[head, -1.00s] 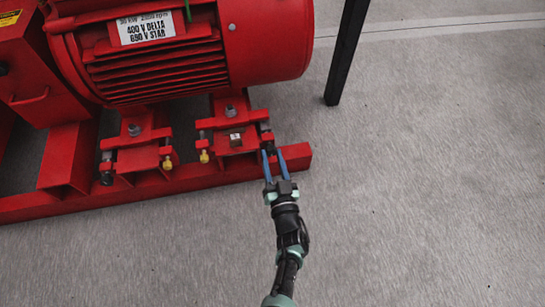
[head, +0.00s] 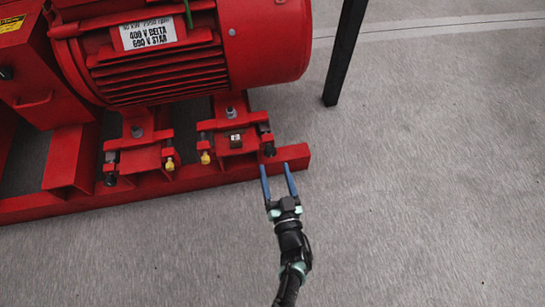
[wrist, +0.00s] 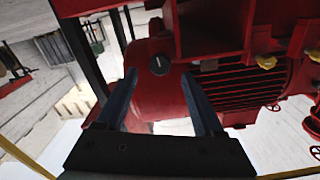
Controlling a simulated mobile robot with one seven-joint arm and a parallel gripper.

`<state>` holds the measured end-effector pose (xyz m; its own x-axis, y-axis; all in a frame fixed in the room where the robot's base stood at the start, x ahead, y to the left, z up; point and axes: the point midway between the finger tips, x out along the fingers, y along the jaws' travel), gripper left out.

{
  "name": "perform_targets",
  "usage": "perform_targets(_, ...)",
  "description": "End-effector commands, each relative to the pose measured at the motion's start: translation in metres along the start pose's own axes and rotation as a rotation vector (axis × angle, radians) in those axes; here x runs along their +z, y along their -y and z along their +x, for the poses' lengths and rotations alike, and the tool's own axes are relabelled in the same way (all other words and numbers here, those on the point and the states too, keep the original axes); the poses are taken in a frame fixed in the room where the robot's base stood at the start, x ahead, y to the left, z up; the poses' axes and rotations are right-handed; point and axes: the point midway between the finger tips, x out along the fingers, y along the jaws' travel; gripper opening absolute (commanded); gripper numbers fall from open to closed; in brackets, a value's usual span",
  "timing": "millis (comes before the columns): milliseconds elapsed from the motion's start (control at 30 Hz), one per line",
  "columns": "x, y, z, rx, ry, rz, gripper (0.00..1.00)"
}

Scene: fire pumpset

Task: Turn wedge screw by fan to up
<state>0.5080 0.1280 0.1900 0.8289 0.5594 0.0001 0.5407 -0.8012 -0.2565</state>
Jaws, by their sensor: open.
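The red motor's right foot carries a dark screw (head: 268,149) at its right front end, towards the rounded motor end; I take it to be the wedge screw by the fan. In the wrist view a round dark screw head (wrist: 159,65) with a thin pale line across it shows between my fingers. My gripper (head: 276,166) has two blue fingers. It is open and empty, in front of the red base rail's right end, with the fingertips short of the screw. My gripper also shows in the wrist view (wrist: 160,74), its fingers spread either side of the head.
Brass-coloured screws (head: 205,157) sit on the motor feet to the left. The red base rail (head: 295,156) ends just right of the dark screw. A black post (head: 345,50) stands at upper right. The grey floor (head: 420,200) to the right and front is clear.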

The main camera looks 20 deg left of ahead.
Motion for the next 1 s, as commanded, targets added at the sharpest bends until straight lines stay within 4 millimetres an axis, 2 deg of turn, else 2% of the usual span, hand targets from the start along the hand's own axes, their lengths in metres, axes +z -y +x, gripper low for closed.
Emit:
perform_targets(33, -0.005, 0.001, -0.014, 0.006, 0.003, 0.004, 0.69)
perform_targets(200, -0.004, -0.001, -0.051, 0.007, 0.001, 0.003, 0.69)
perform_targets(400, -0.002, 0.000, -0.079, 0.004, 0.000, 0.002, 0.69)
perform_targets(600, 0.000, 0.001, -0.087, 0.000, 0.000, 0.001, 0.69)
perform_targets(1000, 0.000, 0.001, -0.087, 0.000, 0.000, 0.001, 0.69)
